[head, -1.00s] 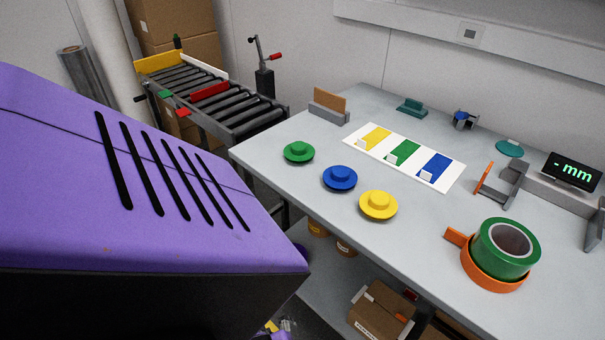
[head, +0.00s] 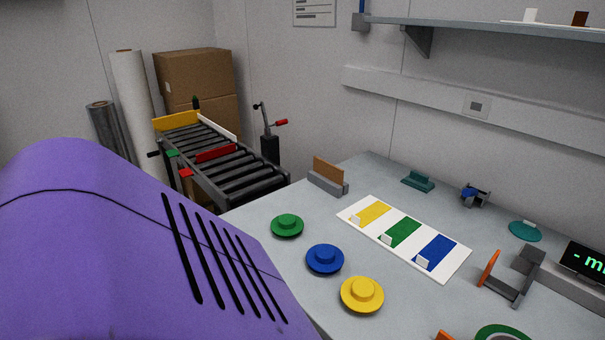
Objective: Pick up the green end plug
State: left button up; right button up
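The green end plug (head: 287,225) is a round flanged disc with a raised hub. It lies flat on the grey table (head: 300,278) near the left edge, hub up. A blue plug (head: 325,259) and a yellow plug (head: 362,294) of the same shape lie in a row toward the front right. Behind them is a white board (head: 380,222) with yellow, green and blue fields, each with a small white tag. No plug is on the fields. Neither of my grippers is in view. A large purple part of my body fills the lower left, close to the green plug.
A roller conveyor (head: 222,165) stands beyond the table's left end. On the table are a card holder (head: 328,177), a teal block (head: 418,181), a grey bracket (head: 515,278), a digital display (head: 585,262) and green tape (head: 502,333), partly cut off. A wall shelf (head: 490,26) hangs above.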

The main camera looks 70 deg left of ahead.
aim_at(286, 225)
jog(key=i+u, duration=0.1)
jog(key=u, duration=1.15)
